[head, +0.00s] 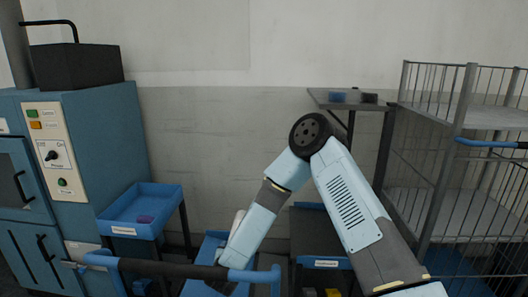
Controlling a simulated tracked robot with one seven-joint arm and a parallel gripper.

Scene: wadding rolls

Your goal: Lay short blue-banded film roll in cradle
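My arm reaches down from its dark elbow, and my gripper (222,287) is at the lower middle, low over a blue surface (206,251) behind a dark handlebar. My forearm and the handlebar cover much of it, so its fingers and anything between them cannot be made out. A pale shape (236,224) shows beside my forearm; I cannot tell whether it is a roll or part of my wrist. I cannot pick out a blue-banded film roll or a cradle for certain.
A blue tray (167,191) on a stand holds a small purple item (145,219). The dark handlebar (170,268) with blue ends crosses in front. A blue machine (100,140) stands left, a wire cage trolley (458,110) right.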

